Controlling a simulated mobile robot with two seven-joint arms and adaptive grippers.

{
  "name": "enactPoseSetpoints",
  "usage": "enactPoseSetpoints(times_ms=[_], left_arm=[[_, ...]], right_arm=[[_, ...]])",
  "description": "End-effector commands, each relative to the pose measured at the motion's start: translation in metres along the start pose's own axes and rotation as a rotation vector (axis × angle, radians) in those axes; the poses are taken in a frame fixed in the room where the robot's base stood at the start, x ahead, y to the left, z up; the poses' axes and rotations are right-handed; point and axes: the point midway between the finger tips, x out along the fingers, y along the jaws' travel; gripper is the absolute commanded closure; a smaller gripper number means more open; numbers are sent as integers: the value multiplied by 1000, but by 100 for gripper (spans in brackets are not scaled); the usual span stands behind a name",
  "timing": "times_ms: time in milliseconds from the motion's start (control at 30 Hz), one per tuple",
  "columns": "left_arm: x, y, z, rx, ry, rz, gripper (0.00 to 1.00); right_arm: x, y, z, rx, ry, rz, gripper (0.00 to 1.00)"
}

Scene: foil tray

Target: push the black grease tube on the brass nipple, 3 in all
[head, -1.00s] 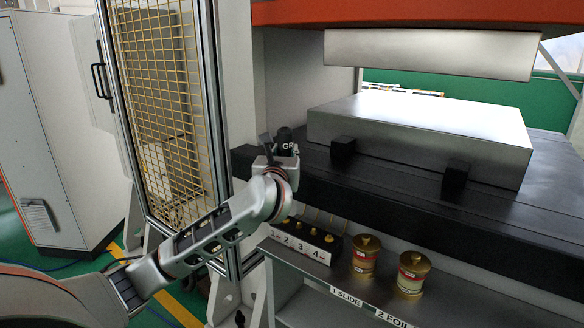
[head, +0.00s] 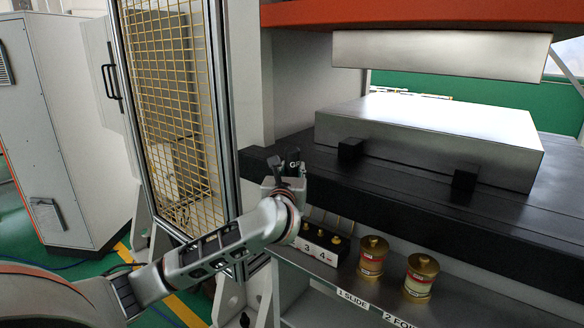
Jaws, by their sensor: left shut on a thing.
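My left gripper (head: 288,184) is shut on the black grease tube (head: 293,166), which shows a pale "GR" marking. The tube stands roughly upright above the left end of the nipple block. Its lower end is hidden by my gripper. The dark nipple block (head: 330,262) has a white number strip with 3 and 4 readable. Small brass nipples (head: 337,241) show on its right part. The left part of the block is hidden behind my arm, so I cannot tell whether the tube touches a nipple. My right gripper is not in view.
Two brass-lidded jars (head: 372,257) (head: 420,275) stand on the grey shelf (head: 345,278) right of the block. The black press bed (head: 430,210) with a large metal plate (head: 430,135) lies behind. A yellow mesh guard (head: 175,110) stands at the left.

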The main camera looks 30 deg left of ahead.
Motion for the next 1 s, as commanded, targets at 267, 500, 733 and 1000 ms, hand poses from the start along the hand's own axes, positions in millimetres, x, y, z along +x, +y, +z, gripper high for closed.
enactPoseSetpoints(times_ms=[267,500,733,1000], left_arm=[[0,0,1,0,-4,0,100],[0,0,0,0,-3,0,100],[0,0,-3,0,-3,0,100],[0,0,-6,0,-3,0,100]], right_arm=[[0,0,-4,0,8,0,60],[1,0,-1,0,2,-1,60],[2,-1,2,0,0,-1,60],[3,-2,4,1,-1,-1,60]])
